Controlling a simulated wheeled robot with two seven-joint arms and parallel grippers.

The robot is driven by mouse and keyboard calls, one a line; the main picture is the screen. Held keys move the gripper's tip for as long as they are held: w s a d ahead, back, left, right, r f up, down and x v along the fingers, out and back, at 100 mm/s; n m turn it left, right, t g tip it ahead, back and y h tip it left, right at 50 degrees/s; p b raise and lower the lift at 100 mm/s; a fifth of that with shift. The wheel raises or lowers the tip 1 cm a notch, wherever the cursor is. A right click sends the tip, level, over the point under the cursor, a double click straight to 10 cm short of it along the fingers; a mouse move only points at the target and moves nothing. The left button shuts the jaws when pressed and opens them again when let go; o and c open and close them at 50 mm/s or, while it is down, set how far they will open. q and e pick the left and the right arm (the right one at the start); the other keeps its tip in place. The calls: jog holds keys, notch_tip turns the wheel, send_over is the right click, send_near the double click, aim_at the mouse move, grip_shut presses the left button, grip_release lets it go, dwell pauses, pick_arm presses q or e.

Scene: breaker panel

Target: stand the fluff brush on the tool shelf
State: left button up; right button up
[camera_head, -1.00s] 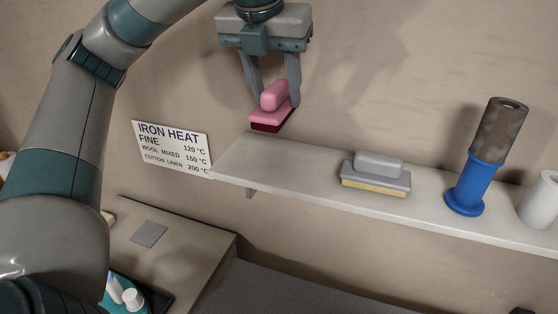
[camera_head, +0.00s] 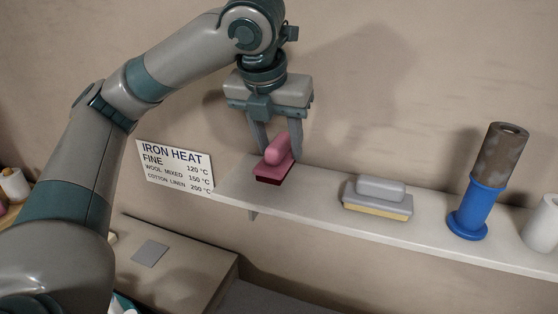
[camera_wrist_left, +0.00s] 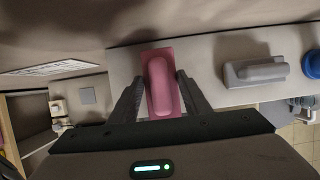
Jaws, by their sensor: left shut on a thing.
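The fluff brush (camera_head: 277,158) is pink with a dark red pad underneath. It is upright at the left end of the tool shelf (camera_head: 325,196), pad down, on or just above the surface; I cannot tell which. My left gripper (camera_head: 275,145) is shut on its pink handle from above. In the left wrist view the brush (camera_wrist_left: 160,85) lies between the two fingers (camera_wrist_left: 157,92), over the pale shelf (camera_wrist_left: 203,65). My right gripper is not in view.
A grey brush with a yellowish pad (camera_head: 377,198) stands right of the pink brush, with a gap between. Farther right are a blue holder with a brown roller (camera_head: 478,200) and a white roll (camera_head: 543,225). An iron heat sign (camera_head: 175,167) is on the wall at left.

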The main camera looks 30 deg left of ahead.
pick_arm(q)
jog(key=shift+f+p, duration=0.55)
jog(key=shift+f, duration=1.5)
jog(key=o, duration=1.1)
jog(key=shift+f, duration=0.1)
jog(key=shift+b+v, duration=0.7)
jog(key=shift+v, duration=5.4)
